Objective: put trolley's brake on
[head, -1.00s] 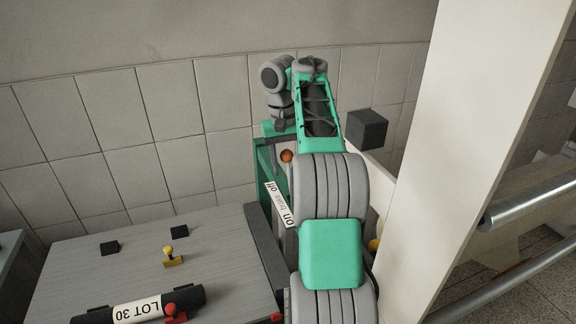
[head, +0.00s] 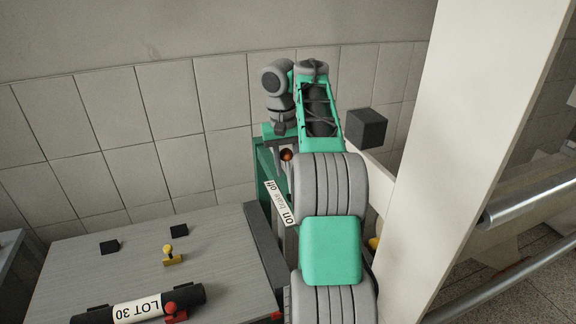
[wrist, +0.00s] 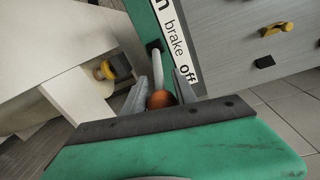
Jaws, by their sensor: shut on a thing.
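The trolley's brake lever has a brown-orange knob (wrist: 161,99) on a pale shaft (wrist: 158,68), which runs into a dark slot in the green trolley panel (wrist: 142,18). My gripper (wrist: 160,92) is shut on the lever at its knob, one grey finger on each side. The white brake label (wrist: 176,42) beside it reads "brake" and "off" in the wrist view. The knob is nearest the "off" end there. In the head view the knob (head: 286,155) shows beyond the label (head: 279,203), past its "off" end. My arm hides the fingers there.
A grey tabletop (head: 220,235) at left carries a LOT 30 roll (head: 135,307), a yellow-knobbed piece (head: 172,256) and small black blocks (head: 110,247). A pale upright panel (head: 455,130) stands close at right, with metal rollers (head: 525,205) beyond. A tiled wall is behind.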

